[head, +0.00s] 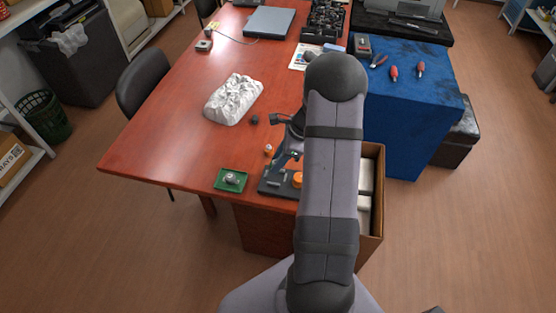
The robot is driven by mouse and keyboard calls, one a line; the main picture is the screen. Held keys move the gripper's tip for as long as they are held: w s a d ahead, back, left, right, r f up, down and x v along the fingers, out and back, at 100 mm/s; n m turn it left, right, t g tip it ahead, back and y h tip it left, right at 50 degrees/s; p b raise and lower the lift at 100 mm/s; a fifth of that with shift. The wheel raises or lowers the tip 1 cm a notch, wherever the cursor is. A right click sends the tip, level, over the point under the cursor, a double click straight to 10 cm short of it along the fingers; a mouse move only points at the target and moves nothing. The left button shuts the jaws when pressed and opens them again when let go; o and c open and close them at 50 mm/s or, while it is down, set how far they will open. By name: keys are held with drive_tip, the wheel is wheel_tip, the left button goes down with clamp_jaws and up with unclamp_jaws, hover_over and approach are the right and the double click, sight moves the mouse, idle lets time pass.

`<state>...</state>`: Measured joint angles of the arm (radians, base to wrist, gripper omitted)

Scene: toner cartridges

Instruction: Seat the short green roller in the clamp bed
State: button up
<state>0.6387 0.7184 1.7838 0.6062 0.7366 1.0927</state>
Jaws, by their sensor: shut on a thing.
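My gripper (289,135) shows only in part at the left side of my own arm, above the near right part of the red-brown table. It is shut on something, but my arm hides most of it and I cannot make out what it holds. I see no short green roller for certain. Below it, a dark base with grey-blue parts (273,184), which looks like the clamp bed, sits at the table's near edge. An orange round part (297,180) shows at its right. My arm hides the rest of this fixture.
A green tray (230,190) with a small grey part lies left of the dark base. A small orange-and-white piece (268,150) and a dark piece (254,119) lie nearby. A crumpled white bundle (233,99) lies further back. An open box (371,210) stands right of my arm.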

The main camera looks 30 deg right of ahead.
drive_tip(key=shift+f+b, duration=0.6)
drive_tip(key=shift+f, duration=0.8)
drive_tip(key=shift+f+b, duration=0.3)
drive_tip(key=shift+f, duration=0.65)
idle(1.2)
drive_tip(key=o, duration=1.1)
drive_tip(key=shift+r, duration=0.15)
drive_tip(key=shift+r+p, duration=2.25)
